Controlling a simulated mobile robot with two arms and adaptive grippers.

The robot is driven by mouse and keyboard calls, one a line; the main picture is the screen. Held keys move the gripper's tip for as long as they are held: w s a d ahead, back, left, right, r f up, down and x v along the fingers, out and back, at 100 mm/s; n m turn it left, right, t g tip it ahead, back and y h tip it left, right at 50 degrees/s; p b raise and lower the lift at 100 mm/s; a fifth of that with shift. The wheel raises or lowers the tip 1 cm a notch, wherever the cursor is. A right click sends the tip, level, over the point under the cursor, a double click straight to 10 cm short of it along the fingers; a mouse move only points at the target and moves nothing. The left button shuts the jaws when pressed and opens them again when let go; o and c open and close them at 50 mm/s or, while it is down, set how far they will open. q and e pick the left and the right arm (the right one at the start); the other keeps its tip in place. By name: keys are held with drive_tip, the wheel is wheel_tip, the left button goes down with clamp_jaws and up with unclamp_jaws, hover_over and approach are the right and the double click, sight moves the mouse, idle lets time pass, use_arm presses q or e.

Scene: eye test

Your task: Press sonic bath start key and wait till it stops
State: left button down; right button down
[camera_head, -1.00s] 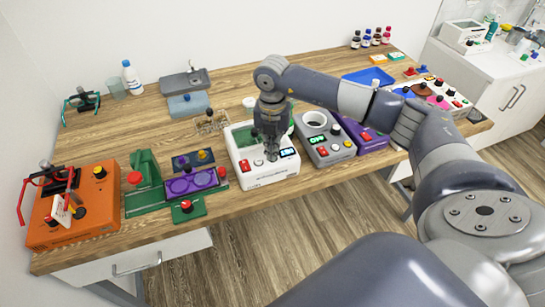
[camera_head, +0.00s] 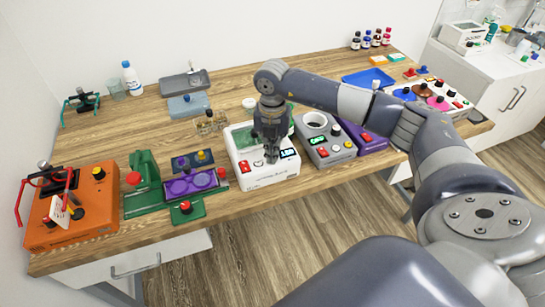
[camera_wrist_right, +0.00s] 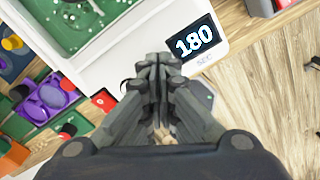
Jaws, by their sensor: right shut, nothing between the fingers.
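The sonic bath is a white box (camera_head: 240,141) with a green basin, a red switch (camera_head: 242,167) and a small dark display (camera_head: 289,153). In the wrist view the display (camera_wrist_right: 195,39) reads 180 SEC, and part of the green basin (camera_wrist_right: 75,25) with white specks shows at the top left. My right gripper (camera_head: 272,159) points down at the bath's front panel, between the red switch and the display. It is shut and empty. Its fingers (camera_wrist_right: 157,62) cover part of the panel, so I cannot tell whether they touch a key. My left gripper is not in view.
A grey device (camera_head: 326,154) and a purple one (camera_head: 365,139) stand right of the bath. Purple and green fixtures (camera_head: 194,183) and an orange unit (camera_head: 98,218) stand left. Bare wood (camera_head: 110,142) lies at the left back.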

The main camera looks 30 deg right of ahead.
wheel_tip(320, 180, up, 8)
drive_tip(key=p, duration=0.5)
idle(0.6)
